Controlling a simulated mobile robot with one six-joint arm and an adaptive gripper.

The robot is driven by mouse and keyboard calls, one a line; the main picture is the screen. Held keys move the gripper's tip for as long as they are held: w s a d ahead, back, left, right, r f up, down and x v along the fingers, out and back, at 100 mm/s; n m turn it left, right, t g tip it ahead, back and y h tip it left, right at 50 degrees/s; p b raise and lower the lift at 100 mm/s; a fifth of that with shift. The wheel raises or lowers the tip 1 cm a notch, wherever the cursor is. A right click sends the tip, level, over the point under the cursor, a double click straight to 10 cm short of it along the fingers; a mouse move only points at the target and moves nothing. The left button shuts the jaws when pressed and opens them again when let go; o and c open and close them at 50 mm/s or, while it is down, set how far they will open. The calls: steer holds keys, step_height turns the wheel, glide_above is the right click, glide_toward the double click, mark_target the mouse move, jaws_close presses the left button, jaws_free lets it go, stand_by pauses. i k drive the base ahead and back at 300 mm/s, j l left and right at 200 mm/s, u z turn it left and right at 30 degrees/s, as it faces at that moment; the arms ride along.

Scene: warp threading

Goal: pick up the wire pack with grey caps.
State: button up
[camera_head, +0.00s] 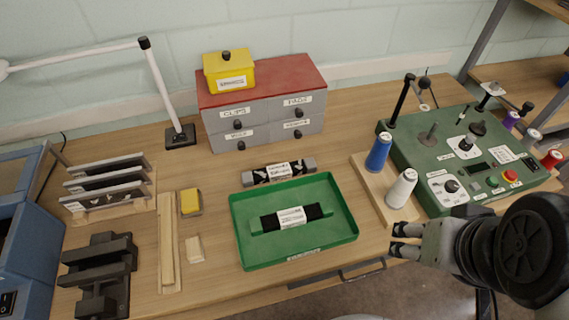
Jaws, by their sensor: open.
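The wire pack with grey caps (278,172) lies on the table between the grey drawer unit and the green tray. It is dark with a white label and a grey cap at each end. A second dark wire pack (291,217), with green ends and a white label, lies inside the green tray (243,255). My gripper (394,239) is open and empty at the right, near the table's front edge. It is apart from both packs, to the right of the tray.
A drawer unit (262,78) with a yellow box (229,76) stands behind the grey-capped pack. A board with blue (379,151) and white spools (401,188) and a green control machine (440,160) stand right. Wooden strips and a yellow block (190,202) lie left.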

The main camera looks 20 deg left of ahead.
mark_target(273, 173)
steer(key=u, duration=3.05)
steer(key=z, duration=1.95)
steer(key=i, duration=0.35)
